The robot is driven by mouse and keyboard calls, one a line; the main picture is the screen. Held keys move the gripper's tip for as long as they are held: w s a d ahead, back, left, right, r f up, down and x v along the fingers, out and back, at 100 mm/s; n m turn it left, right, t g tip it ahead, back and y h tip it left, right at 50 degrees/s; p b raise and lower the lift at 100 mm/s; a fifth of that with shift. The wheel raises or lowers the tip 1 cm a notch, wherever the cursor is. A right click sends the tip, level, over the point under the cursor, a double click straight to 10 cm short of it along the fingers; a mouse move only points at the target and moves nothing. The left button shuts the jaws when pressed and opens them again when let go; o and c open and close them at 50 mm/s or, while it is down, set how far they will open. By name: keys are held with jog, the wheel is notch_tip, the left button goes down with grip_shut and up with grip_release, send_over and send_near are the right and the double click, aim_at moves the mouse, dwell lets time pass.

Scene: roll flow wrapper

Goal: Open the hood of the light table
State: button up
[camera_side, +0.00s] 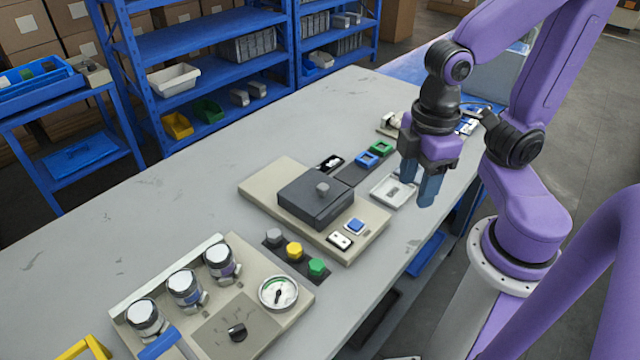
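The light table is a beige base (262,184) on the grey bench, and a dark grey, closed-looking hood (312,208) sits on it. A small light grey knob (322,188) stands on top of the hood. A blue button (355,226) and a white rocker switch (340,241) are on the base, in front of the hood. My gripper (417,188) points down to the right of the light table, above the bench's front side and apart from the hood. Its two blue fingers are spread, with nothing seen between them.
A white tray (393,191) lies on the bench beside my gripper. Blue (367,159) and green (381,148) square frames are behind it. Grey, yellow (294,251) and green buttons stand in front of the light table. A panel with a gauge (278,293) and canisters is at the front left.

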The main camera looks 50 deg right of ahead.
jog(key=w+r+m, duration=0.1)
jog(key=w+m, duration=0.5)
jog(key=w, duration=0.7)
jog(key=m, duration=0.6)
send_over(322, 186)
notch_tip(322, 186, down, 17)
jog(key=shift+r, duration=0.2)
grip_shut()
